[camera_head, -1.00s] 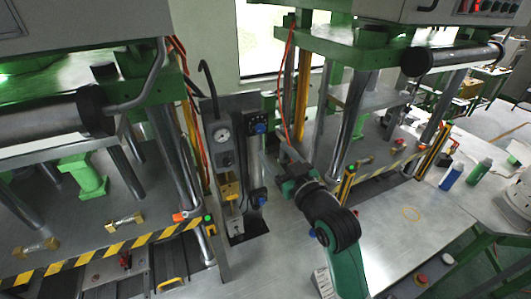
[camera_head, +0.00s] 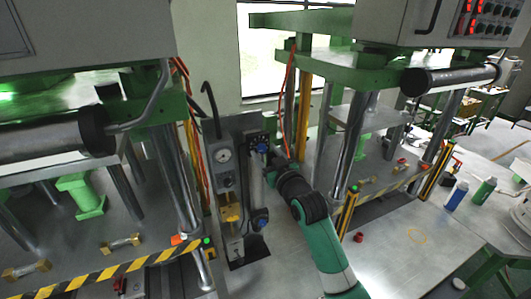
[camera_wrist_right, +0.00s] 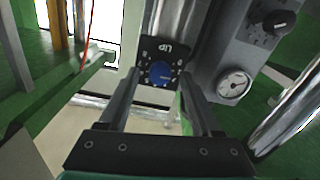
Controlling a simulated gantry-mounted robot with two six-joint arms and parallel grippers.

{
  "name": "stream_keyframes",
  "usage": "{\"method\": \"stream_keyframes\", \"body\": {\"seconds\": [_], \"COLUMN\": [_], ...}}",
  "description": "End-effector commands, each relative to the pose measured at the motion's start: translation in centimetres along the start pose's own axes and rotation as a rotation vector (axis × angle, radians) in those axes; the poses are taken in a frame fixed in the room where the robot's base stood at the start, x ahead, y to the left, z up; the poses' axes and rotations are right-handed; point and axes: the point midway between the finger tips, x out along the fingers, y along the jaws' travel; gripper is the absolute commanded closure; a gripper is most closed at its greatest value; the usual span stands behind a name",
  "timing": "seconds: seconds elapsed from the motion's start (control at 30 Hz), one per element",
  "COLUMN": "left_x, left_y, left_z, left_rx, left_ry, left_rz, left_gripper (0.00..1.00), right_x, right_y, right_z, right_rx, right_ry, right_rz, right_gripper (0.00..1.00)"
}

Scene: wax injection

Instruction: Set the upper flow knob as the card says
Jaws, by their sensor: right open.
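The upper flow knob (camera_head: 262,148) is blue and sits on a dark dial plate high on the grey panel. In the right wrist view the knob (camera_wrist_right: 160,73) faces the camera, with white marks around it and lettering that looks like an upside-down "UP". My right gripper (camera_wrist_right: 160,84) is open, its fingers to either side of the knob in that view; I cannot tell whether they touch it. In the head view the right gripper (camera_head: 271,164) is close to the plate and partly hidden. A lower blue knob (camera_head: 260,220) is below. I cannot make out a card. My left gripper is not in view.
A pressure gauge (camera_head: 223,156) is on the panel beside the knob. Steel press columns (camera_head: 352,145) stand to the right, and a striped barrier (camera_head: 110,275) runs at lower left. Two bottles (camera_head: 456,195) stand on the right-hand bench.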

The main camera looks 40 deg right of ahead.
Motion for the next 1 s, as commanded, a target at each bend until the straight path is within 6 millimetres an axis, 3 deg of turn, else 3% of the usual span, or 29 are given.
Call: {"method": "stream_keyframes", "body": {"seconds": [0.3,0.67,1.0], "left_x": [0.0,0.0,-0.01], "left_y": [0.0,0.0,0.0], "left_z": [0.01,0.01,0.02], "left_rx": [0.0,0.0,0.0], "left_ry": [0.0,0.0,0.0], "left_rz": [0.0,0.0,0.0], "left_gripper": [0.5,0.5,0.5], "right_x": [0.28,0.26,0.26], "right_y": [0.01,0.0,0.0], "right_z": [-0.01,0.0,0.02], "right_rx": [0.0,0.0,0.015], "right_ry": [0.001,0.0,0.0], "right_rz": [0.0,0.0,0.0], "right_gripper": [0.37,1.0,1.0]}}
